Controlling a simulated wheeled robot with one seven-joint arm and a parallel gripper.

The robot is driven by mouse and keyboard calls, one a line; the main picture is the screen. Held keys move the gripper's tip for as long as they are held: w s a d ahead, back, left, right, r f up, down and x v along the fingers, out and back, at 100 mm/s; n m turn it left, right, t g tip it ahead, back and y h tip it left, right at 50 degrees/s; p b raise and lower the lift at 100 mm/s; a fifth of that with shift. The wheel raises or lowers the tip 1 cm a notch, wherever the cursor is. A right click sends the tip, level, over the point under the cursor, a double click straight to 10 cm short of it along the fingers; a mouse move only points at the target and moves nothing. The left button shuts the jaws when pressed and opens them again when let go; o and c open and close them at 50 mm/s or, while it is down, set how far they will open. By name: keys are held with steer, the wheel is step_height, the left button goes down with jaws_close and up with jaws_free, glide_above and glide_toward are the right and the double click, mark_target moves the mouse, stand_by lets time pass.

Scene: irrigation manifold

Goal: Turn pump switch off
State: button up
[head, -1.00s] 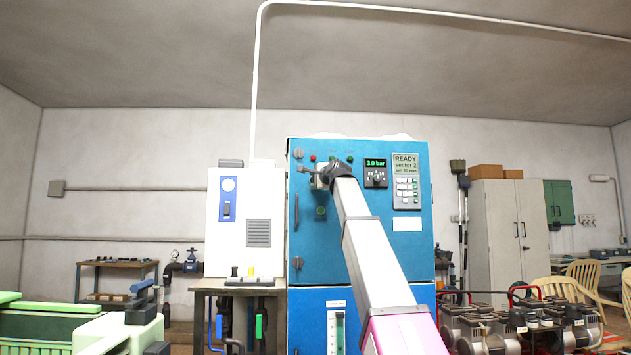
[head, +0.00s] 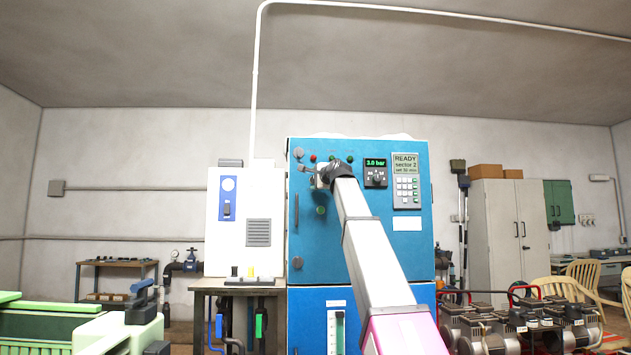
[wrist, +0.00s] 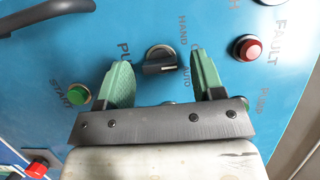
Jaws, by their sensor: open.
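A black rotary switch (wrist: 163,62) on a light round collar sits on the blue panel in the wrist view. HAND is lettered above it, AUTO to its right, and letters starting "PU" to its left, partly hidden by a finger. Its dark handle bar lies roughly across the picture. My gripper (wrist: 163,82) is open, with one green finger on each side of the switch. I cannot tell whether either finger touches it. In the head view my gripper (head: 318,175) is at the blue cabinet's upper left and hides the switch.
A green START button (wrist: 78,94) and a red FAULT lamp (wrist: 248,48) flank the switch. A dark curved handle (wrist: 50,10) is at the upper left. The blue cabinet (head: 345,255) also carries a pressure display (head: 375,163) and a keypad (head: 407,188). A white box (head: 226,245) stands left.

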steer(key=v, duration=1)
steer(key=shift+s, duration=0.3)
steer(key=w+f+n+g+h, duration=0.1)
steer(key=w+f+g, duration=0.1)
steer(key=f, duration=1.2)
steer(key=w+f+n+g+h, duration=0.1)
steer(key=w+f+n+g, duration=0.1)
steer(key=f, duration=1.3)
steer(key=s+d+f+n+g+h, duration=0.1)
steer(key=s+f+g, duration=0.1)
steer(key=f, duration=1.1)
steer(key=s+d+f+n+g+h, duration=0.1)
steer(key=f+n+g, duration=0.1)
steer(key=f, duration=1)
steer(key=s+f+n+g, duration=0.1)
steer(key=s+f, duration=0.3)
steer(key=f, duration=0.3)
steer(key=s+d+f+n+g+h, duration=0.1)
steer(key=s+f, duration=0.2)
steer(key=f, duration=0.4)
steer(key=s+f+n+g, duration=0.1)
steer(key=s+f+g, duration=0.1)
steer(key=s+f, duration=0.35)
steer(key=s+d+f+n+g+h, duration=0.2)
steer(key=s+f+n+g, duration=0.2)
steer(key=s+f, duration=1.3)
step_height(320, 180, down, 3)
steer(key=shift+d+f+g, duration=0.1)
steer(key=shift+d+g, duration=0.05)
steer(key=shift+g, duration=0.15)
